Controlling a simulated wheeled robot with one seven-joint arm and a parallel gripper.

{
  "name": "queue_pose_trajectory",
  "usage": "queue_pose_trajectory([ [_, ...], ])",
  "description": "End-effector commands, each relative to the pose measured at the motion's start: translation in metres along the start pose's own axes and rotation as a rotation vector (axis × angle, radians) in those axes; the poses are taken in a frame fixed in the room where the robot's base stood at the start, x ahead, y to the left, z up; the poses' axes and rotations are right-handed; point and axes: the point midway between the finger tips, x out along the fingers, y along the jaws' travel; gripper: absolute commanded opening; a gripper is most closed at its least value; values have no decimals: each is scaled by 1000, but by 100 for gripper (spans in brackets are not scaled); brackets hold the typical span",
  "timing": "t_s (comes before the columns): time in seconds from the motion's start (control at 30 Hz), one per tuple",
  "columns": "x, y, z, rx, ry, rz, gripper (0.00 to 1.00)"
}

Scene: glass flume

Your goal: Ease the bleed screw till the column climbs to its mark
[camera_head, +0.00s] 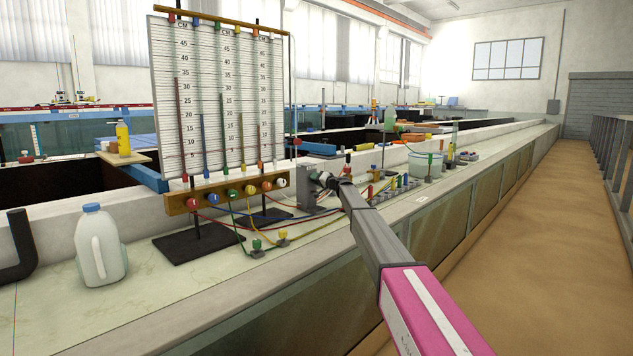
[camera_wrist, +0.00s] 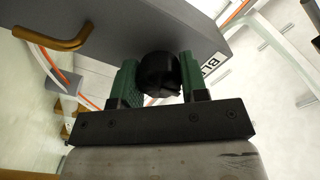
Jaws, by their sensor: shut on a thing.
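The bleed screw is a black round knob (camera_wrist: 159,75) on a grey block (camera_wrist: 130,22), whose printed label shows only "BL". My gripper (camera_wrist: 158,84) is shut on the knob, with a green pad on each side of it. I cannot tell which column or mark is meant.
A wooden bar with several coloured knobs (camera_head: 232,193) crosses the board's foot. Coloured tubes and small valves (camera_head: 257,246) lie on the ledge before it. A white jug (camera_head: 100,245) stands at left. A clear tub (camera_head: 425,165) stands beyond my arm. A brass hook (camera_wrist: 55,40) is near the gripper.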

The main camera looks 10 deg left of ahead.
Motion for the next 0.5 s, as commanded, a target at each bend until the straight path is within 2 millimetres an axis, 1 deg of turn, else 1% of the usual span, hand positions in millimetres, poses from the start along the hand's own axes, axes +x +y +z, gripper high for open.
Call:
queue_pose_trajectory([
  [0.1, 0, 0, 0, 76, 0, 0, 17],
  [0.2, 0, 0, 0, 111, 0, 0, 17],
  [0.5, 0, 0, 0, 121, 0, 0, 17],
])
